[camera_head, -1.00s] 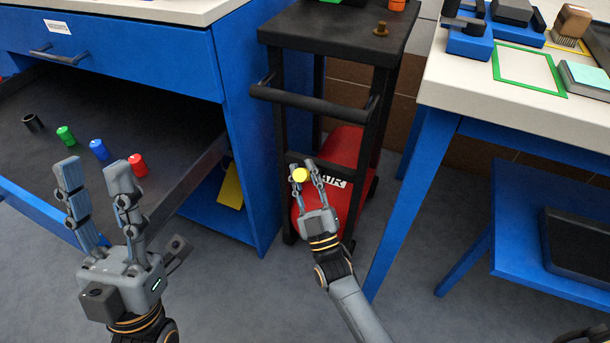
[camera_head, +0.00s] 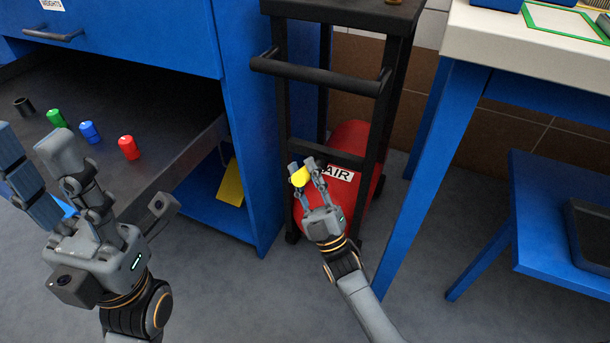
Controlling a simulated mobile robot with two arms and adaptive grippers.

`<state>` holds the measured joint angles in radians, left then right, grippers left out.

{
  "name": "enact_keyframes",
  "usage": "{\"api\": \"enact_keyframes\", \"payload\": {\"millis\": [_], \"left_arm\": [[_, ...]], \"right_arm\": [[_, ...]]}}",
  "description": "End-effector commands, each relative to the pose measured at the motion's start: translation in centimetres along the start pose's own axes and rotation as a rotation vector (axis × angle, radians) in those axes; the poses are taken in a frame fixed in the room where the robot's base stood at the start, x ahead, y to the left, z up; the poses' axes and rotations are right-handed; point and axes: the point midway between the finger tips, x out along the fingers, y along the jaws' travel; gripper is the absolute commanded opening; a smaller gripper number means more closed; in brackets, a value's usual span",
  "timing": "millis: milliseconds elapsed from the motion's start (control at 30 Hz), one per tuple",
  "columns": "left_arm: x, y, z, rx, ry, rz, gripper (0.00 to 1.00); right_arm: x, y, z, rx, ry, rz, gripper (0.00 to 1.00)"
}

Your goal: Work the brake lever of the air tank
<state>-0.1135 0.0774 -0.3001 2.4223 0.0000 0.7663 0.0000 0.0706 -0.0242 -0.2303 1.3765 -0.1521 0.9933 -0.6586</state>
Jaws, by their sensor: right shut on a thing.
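A red air tank (camera_head: 352,147) with a white "AIR" label lies low inside a black cart. A yellow knob (camera_head: 300,177), seemingly the end of the brake lever, is at the tank's upper left. My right gripper (camera_head: 303,170) is shut on the yellow knob, with a finger at each side. The rest of the lever is hidden by the gripper. My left gripper (camera_head: 36,147) is open and empty in front of the drawer, with its fingers apart and pointing up.
The black cart (camera_head: 325,76) has a handle bar across its front above my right gripper. A white-topped blue bench (camera_head: 500,50) stands right. Grey floor is free in front.

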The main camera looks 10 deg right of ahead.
Motion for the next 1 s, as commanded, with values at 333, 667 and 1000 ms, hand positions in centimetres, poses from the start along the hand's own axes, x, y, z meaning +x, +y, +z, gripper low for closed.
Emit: {"api": "enact_keyframes", "payload": {"millis": [333, 667, 1000], "left_arm": [[0.0, 0.0, 0.0, 0.000, 0.002, 0.001, 0.40], [0.0, 0.0, 0.0, 0.000, 0.002, 0.001, 0.40], [0.1, 0.0, 0.0, 0.001, 0.002, 0.001, 0.40]], "right_arm": [[-0.5, -0.1, 0.3, -0.010, -0.002, -0.007, 0.00], [-0.3, -0.1, 0.1, -0.007, 0.002, -0.005, 0.50], [-1.9, -0.1, 0.1, -0.006, 0.001, -0.006, 0.50]]}}
